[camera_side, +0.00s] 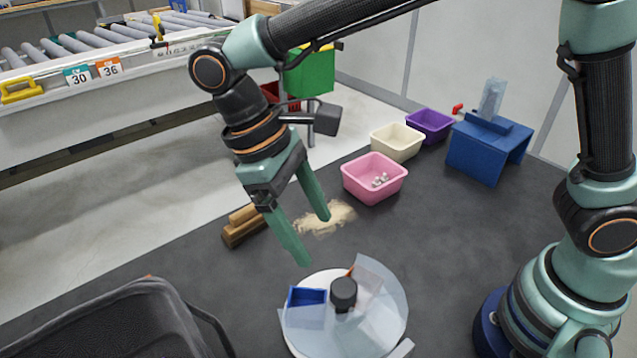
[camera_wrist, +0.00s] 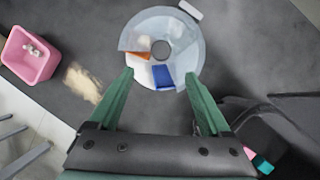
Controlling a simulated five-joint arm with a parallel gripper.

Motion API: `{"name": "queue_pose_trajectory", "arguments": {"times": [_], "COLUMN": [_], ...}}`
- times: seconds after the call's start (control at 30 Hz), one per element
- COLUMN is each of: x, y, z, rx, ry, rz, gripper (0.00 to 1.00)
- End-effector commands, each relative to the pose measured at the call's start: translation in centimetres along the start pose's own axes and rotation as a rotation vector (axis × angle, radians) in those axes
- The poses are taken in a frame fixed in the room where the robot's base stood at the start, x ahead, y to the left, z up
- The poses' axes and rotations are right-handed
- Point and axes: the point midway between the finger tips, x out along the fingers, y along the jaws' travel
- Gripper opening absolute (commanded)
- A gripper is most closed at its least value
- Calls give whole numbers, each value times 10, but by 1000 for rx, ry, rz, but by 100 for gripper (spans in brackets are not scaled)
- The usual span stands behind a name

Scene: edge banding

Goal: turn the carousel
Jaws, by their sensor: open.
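The carousel (camera_side: 300,336) is a round pale disc on the dark table, at the bottom middle of the side view. It has a dark central knob (camera_side: 343,294), upright clear panels and a blue bin (camera_side: 306,299). An orange piece stands behind the knob. In the wrist view the carousel (camera_wrist: 183,32) lies at the top centre, with the blue bin (camera_wrist: 163,77) on the side nearest me. My gripper (camera_side: 316,240) is open and empty, above and behind the carousel. In the wrist view my gripper's fingers (camera_wrist: 160,77) reach toward the disc's near edge; contact cannot be told.
A pink bin (camera_side: 374,180) with small pale pieces, a cream bin (camera_side: 397,142) and a purple bin (camera_side: 430,125) stand at the back. A blue stand (camera_side: 488,148) is to their right. Wood blocks (camera_side: 243,226) and sawdust (camera_side: 325,218) lie behind the gripper. A chair (camera_side: 120,322) is front left.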

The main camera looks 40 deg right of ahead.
Motion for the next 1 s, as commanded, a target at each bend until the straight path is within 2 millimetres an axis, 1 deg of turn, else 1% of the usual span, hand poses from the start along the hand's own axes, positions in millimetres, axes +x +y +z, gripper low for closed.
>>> {"name": "queue_pose_trajectory", "arguments": {"times": [0.13,0.23,0.43,0.6,0.7,0.87,1.0], "x": [0,-1,-1,4,8,12,24], "y": [0,1,4,6,7,7,6], "z": [0,4,26,42,48,50,46], "rx": [0,1,5,9,10,11,11], "ry": [3,29,172,298,347,380,378], "rz": [0,-5,-31,-55,-65,-71,-71], "gripper": [82,82,82,82,82,82,82]}}
